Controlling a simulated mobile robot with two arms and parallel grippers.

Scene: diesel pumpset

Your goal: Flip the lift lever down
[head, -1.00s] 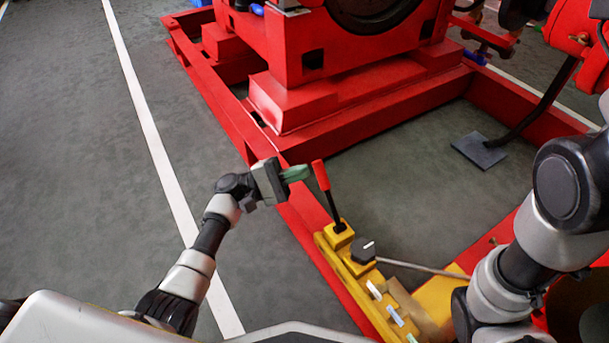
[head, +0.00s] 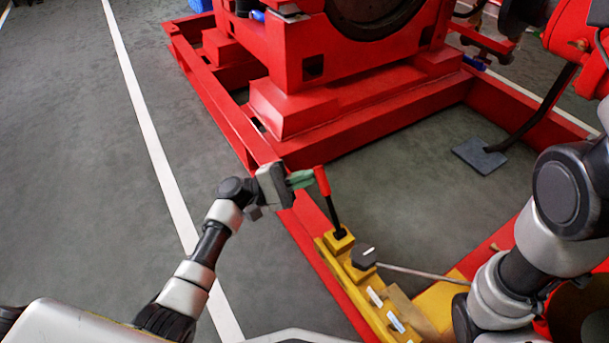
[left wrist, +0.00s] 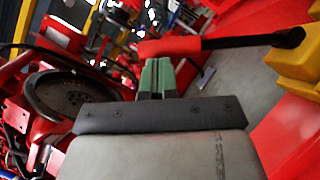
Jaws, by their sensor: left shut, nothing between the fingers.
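The lift lever (head: 330,206) has a red grip and a black shaft. It stands nearly upright, leaning a little left, on the yellow control block (head: 352,268). My left gripper (head: 306,178) has green fingers, shut and empty. Its fingertips are right beside the lever's red grip in the head view, on its left side. In the left wrist view, the green fingers (left wrist: 158,76) point at the red grip (left wrist: 172,47), which lies across just beyond the tips. I cannot tell for sure whether they touch. My right gripper is not in view.
A thin grey rod (head: 420,272) runs right from the knob. The red pumpset frame (head: 235,120) lies behind. Grey floor on the left is open.

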